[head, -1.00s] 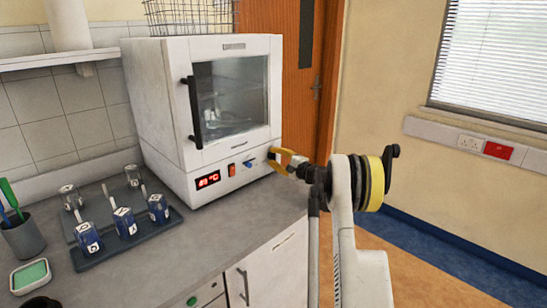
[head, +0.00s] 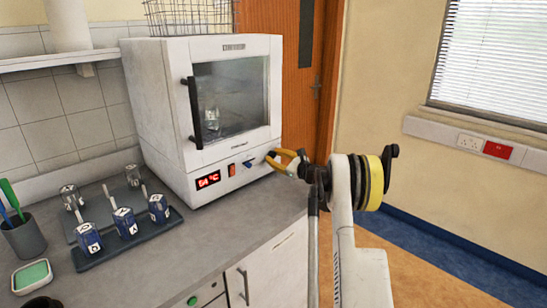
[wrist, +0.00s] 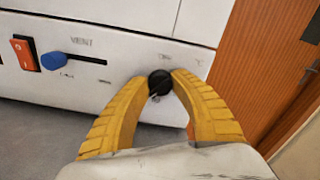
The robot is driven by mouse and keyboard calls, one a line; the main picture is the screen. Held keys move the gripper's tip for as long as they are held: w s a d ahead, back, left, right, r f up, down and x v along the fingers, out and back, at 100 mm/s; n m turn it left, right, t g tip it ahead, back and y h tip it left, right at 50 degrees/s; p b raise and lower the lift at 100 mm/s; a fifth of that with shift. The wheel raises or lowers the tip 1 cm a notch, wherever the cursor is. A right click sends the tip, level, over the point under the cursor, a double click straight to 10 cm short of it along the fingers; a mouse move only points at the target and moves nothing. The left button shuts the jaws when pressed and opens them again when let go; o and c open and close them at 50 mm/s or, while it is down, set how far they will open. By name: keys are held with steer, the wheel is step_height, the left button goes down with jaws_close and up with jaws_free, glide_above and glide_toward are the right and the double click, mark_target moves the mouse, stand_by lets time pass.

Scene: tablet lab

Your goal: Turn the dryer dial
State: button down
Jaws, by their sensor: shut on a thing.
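The white dryer (head: 215,110) stands on the grey bench with its door shut. Its red display (head: 208,180) seems to read 64 °C. The black dial (wrist: 159,82) is at the right end of the lower front panel in the wrist view. My gripper (wrist: 161,78) has yellow fingers shut on the dial, one on each side. In the head view my gripper (head: 278,157) reaches the dryer's lower right front, and the fingers mostly hide the dial there.
On the dryer panel, left of the dial, are a blue vent slider (wrist: 54,61) and a red switch (wrist: 24,53). A dark tray (head: 82,262) with several blue-labelled bottles stands left of the dryer. A green pad in a dish (head: 31,275) is at the front left.

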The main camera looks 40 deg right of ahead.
steer(key=shift+r+m, duration=0.1)
steer(key=shift+m, duration=2.1)
steer(key=c, duration=1)
jaws_free()
steer(key=shift+c, duration=0.2)
steer(key=s+d, duration=0.1)
steer(key=s, duration=1.1)
